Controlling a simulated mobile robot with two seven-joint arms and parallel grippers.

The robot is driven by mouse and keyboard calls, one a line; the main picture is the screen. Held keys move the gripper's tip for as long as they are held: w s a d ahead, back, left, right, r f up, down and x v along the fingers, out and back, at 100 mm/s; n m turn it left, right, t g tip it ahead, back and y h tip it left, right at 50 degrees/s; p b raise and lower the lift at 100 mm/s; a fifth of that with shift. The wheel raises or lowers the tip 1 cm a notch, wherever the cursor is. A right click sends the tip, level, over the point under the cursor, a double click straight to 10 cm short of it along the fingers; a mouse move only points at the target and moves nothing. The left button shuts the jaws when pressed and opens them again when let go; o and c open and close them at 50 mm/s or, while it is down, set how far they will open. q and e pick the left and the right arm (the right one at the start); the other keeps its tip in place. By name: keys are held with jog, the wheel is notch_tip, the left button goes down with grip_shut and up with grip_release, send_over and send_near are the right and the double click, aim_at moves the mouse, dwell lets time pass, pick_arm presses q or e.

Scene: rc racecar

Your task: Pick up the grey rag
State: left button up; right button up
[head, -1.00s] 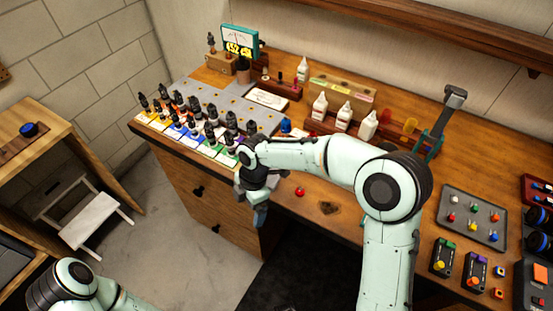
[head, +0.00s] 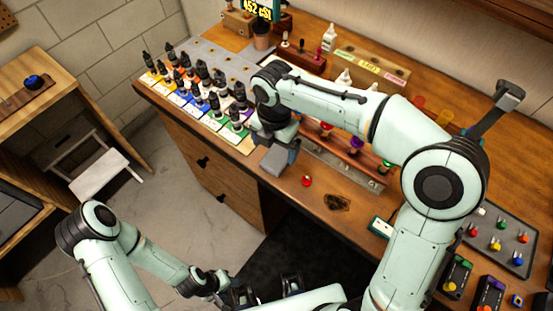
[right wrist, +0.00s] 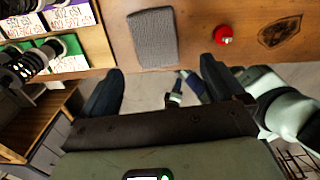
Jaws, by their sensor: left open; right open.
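The grey rag (right wrist: 155,38) lies flat at the front edge of the wooden workbench, in the upper middle of the right wrist view. My right gripper (right wrist: 158,82) is open and empty. Its two dark fingers stand apart, with the rag ahead, between their directions and not touched. In the head view my right gripper (head: 279,152) hangs at the bench's front edge and the rag is hard to tell from it. My left gripper (head: 266,287) is open and low at the bottom edge of the head view, partly cut off, away from the rag.
Several dark bottles (head: 197,85) on coloured cards stand left of the rag. A red knob (head: 306,181) lies to its right. A rack (head: 345,160) and a grey tray (head: 500,238) take up bench room further right. The floor in front is clear.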

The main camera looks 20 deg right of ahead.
aim_at(274, 161)
jog(key=f, duration=0.6)
jog(key=shift+w+a+f+b, duration=0.1)
jog(key=shift+w+f+b, duration=0.1)
jog(key=shift+f+b, duration=0.15)
pick_arm(q)
jog(key=shift+s+f, duration=0.15)
jog(key=shift+f, duration=0.3)
pick_arm(e)
jog(key=shift+r, duration=0.1)
jog(key=c, duration=1.1)
pick_arm(q)
jog(key=w+r+p, duration=0.2)
jog(key=r, duration=0.1)
jog(key=w+r+p, duration=0.1)
jog(key=r+p, duration=0.1)
pick_arm(e)
notch_tip(274, 161, up, 20)
